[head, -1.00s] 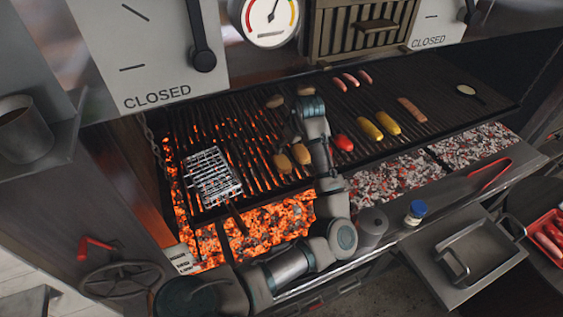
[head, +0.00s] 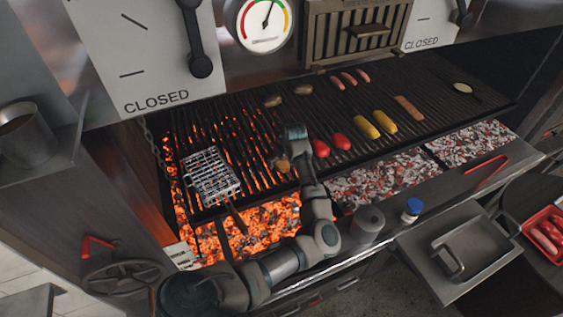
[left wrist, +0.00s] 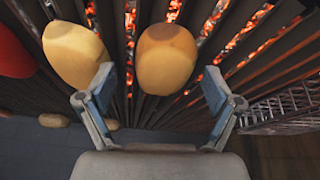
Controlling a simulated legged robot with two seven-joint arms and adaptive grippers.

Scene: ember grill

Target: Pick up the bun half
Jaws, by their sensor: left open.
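Two tan bun halves lie side by side on the grill. One bun half (head: 283,165) shows in the head view just below my left gripper (head: 281,153), partly covered by it; the other is hidden behind my arm. In the left wrist view, the browner bun half (left wrist: 167,58) lies ahead of the gap between the open fingers of my left gripper (left wrist: 159,84). The paler bun half (left wrist: 74,54) lies to its left, beyond the left finger. The gripper holds nothing. My right gripper is not in view.
The grill (head: 255,125) also holds a wire basket (head: 210,176) at left, two brownish pieces (head: 272,101) at the back, red peppers (head: 320,148), yellow peppers (head: 383,122) and sausages (head: 349,79). Glowing coals (head: 262,222) lie in front. A bottle (head: 411,210) stands on the front ledge.

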